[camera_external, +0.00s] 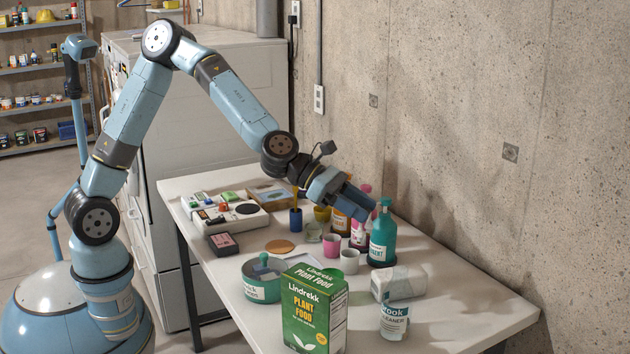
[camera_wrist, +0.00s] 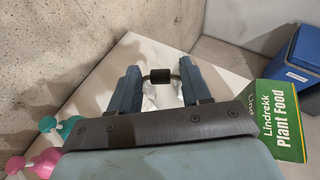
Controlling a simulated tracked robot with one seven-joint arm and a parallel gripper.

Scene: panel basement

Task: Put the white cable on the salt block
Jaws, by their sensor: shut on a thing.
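My gripper (camera_external: 352,208) reaches over the far side of the table, near the wall, above the bottles. In the wrist view its fingers (camera_wrist: 160,84) stand apart around a pale loop with a black band, which looks like the white cable (camera_wrist: 151,98). Most of the cable is hidden behind the gripper's body. I cannot pick the cable out in the external view. A whitish-grey block (camera_external: 405,281), probably the salt block, lies on the table at the right, behind a white cleaner container (camera_external: 394,322). It is apart from my gripper, nearer the camera.
A teal spray bottle (camera_external: 383,238) and pink-topped bottles (camera_wrist: 45,160) stand close to my gripper. A green plant food box (camera_external: 313,310) stands at the front, beside a green tub (camera_external: 262,282). Small cups (camera_external: 349,261) stand mid-table. The table's right end (camera_external: 480,305) is clear.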

